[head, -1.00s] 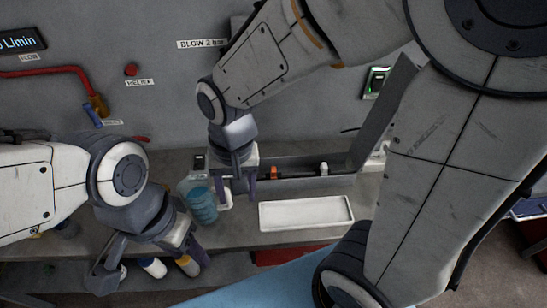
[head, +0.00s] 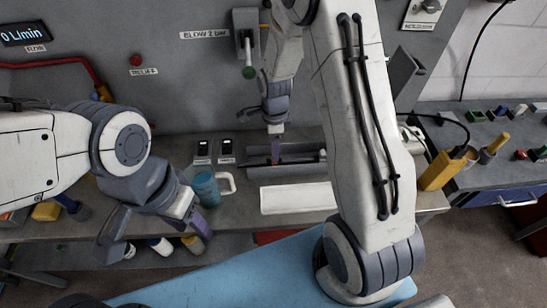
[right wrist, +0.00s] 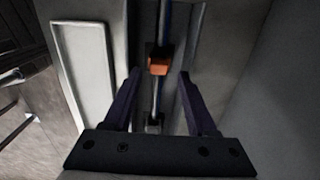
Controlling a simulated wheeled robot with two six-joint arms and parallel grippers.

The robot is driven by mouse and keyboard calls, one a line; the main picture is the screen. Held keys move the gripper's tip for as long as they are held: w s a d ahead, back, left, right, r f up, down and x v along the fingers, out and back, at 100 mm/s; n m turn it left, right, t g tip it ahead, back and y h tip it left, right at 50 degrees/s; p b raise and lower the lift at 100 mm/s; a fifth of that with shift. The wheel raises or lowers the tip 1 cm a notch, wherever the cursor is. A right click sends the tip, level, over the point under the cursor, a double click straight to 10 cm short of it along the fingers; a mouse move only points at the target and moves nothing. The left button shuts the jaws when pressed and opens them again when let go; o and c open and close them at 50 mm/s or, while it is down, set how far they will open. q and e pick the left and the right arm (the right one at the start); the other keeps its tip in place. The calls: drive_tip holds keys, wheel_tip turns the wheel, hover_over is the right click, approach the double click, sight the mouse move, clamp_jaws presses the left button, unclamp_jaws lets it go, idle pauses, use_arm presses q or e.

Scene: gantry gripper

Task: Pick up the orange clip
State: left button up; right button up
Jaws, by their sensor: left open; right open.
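The orange clip (right wrist: 158,66) shows in the right wrist view, on a thin rod inside a grey trough (head: 252,172). My right gripper (right wrist: 158,82) is open, with its two purple fingers on either side of the rod and the clip seen between and just beyond their tips. I cannot tell whether the fingers touch anything. In the head view the right gripper (head: 275,150) points down into the trough, and the clip is hidden there. My left gripper (head: 160,240) is open and empty at the bench's front left, apart from the clip.
A white tray (head: 298,198) lies in front of the trough and also shows in the right wrist view (right wrist: 85,75). A teal mug (head: 206,188) stands left of it. Bottles (head: 162,246) are on the shelf below. A yellow holder (head: 440,172) stands at the right.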

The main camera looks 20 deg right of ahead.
wheel_tip(320, 180, down, 4)
drive_tip(key=shift+s+p, duration=0.1)
drive_tip(key=shift+p, duration=0.75)
drive_tip(key=shift+f, duration=0.6)
clamp_jaws()
